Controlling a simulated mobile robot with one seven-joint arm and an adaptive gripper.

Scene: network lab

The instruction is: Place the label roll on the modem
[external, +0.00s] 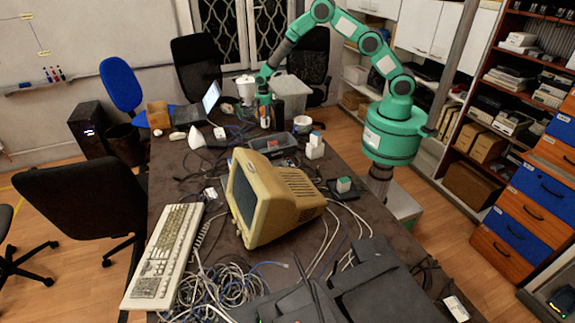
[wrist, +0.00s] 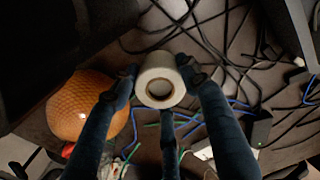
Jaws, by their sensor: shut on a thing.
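In the wrist view my gripper (wrist: 160,80) is shut on the label roll (wrist: 160,101), a white ring with an open core seen end-on. Its fingers press on both sides of it. In the external view my gripper (external: 264,101) is over the far part of the table, and the held roll is hard to make out there. I cannot tell for sure which device is the modem. A small dark box (wrist: 259,130) lies right of the roll in the wrist view, among cables. Black angular devices (external: 375,283) stand at the near table end.
An orange rounded object (wrist: 85,105) is close left of my gripper in the wrist view. A beige monitor (external: 285,200), a keyboard (external: 165,255) and tangled cables (external: 225,290) crowd the table (external: 345,222).

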